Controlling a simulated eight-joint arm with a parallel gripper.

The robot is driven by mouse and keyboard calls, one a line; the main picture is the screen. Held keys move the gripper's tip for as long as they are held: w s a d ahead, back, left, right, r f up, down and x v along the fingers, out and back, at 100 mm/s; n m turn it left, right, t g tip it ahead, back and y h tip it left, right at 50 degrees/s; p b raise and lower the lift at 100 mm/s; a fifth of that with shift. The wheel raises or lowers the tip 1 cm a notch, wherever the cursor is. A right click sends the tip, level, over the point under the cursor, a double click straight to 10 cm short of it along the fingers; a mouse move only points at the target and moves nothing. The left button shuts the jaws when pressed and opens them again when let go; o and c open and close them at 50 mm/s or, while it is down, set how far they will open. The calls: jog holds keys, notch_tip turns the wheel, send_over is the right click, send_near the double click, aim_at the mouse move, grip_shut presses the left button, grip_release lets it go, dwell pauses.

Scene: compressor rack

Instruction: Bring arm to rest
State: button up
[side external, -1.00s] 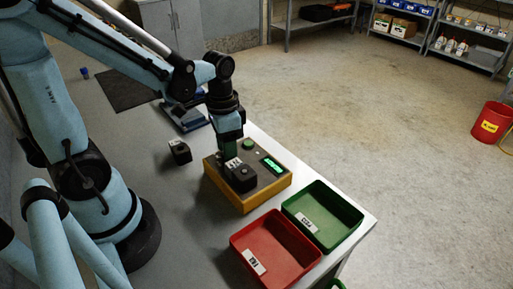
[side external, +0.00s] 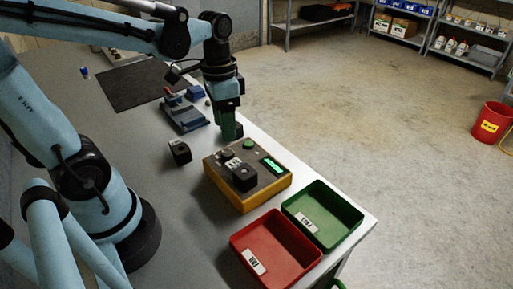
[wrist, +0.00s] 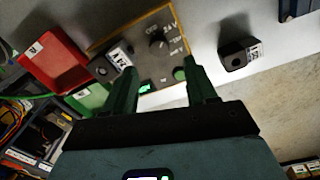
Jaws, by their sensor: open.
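My gripper (side external: 229,137) is raised above the bench, just behind the orange-sided box (side external: 236,202). In the wrist view its two green fingers (wrist: 160,78) stand apart with nothing held between them. A black block (side external: 244,178) sits on top of the box, and its white label shows in the wrist view (wrist: 113,62). The box also has a dark knob, a green button (side external: 248,144) and a lit green display (side external: 271,165). My arm reaches over the bench from the left.
Another black block (side external: 180,152) stands on the bench left of the box. A red tray (side external: 240,240) and a green tray (side external: 352,214) stand at the front. A blue fixture (side external: 184,117) lies behind.

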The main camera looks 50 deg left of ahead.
jog(key=shift+r, duration=0.4)
jog(key=shift+d+n+t, duration=0.4)
jog(key=shift+t, duration=0.5)
jog(key=t, duration=0.2)
jog(key=d+n+t, duration=0.1)
jog(key=w+d+r+n+t, duration=0.1)
jog(key=t, duration=0.1)
jog(key=shift+d+t, duration=0.2)
jog(key=shift+t, duration=0.1)
